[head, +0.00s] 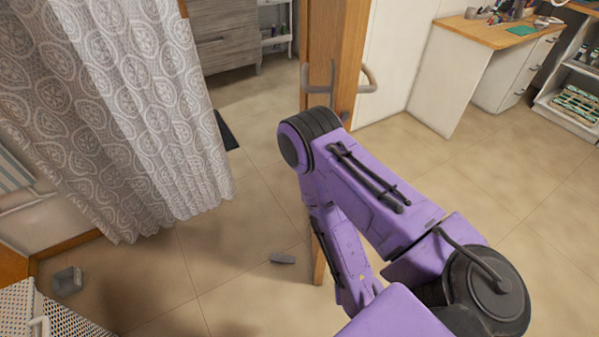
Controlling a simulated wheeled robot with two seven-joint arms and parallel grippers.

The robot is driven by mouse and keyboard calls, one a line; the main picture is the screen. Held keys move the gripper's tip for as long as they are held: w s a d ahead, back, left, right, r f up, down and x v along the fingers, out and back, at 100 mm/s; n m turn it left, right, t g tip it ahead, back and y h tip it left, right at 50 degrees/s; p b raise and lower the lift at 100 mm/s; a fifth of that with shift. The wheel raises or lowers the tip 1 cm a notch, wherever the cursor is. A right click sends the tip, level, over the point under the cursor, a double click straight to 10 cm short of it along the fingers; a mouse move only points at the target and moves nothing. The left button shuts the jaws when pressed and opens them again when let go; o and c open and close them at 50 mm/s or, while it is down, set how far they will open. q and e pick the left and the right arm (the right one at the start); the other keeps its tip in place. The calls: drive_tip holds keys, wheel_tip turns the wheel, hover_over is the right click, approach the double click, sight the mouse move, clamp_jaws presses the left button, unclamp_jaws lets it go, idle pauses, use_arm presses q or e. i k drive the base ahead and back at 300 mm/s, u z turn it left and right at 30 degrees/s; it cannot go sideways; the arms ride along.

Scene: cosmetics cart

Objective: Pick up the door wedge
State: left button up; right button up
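A small grey wedge-shaped piece, which looks like the door wedge (283,258), lies on the tiled floor just left of the foot of the open door. It appears apart from the door's edge, with nothing holding it. My purple right arm comes in from the lower right and is folded at the elbow in front of the door. Its forearm runs down just right of the wedge. Neither gripper shows in the head view.
The wooden door (341,40) stands edge-on with metal handles. A patterned curtain (130,100) hangs at left. A grey box-like object (67,281) lies on the floor at lower left. A wooden-topped desk (480,32) stands at upper right. Floor around the wedge is clear.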

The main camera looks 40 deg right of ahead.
sight(275, 257)
drive_tip(key=z, duration=0.95)
drive_tip(key=i, duration=0.8)
drive_tip(key=z, duration=0.95)
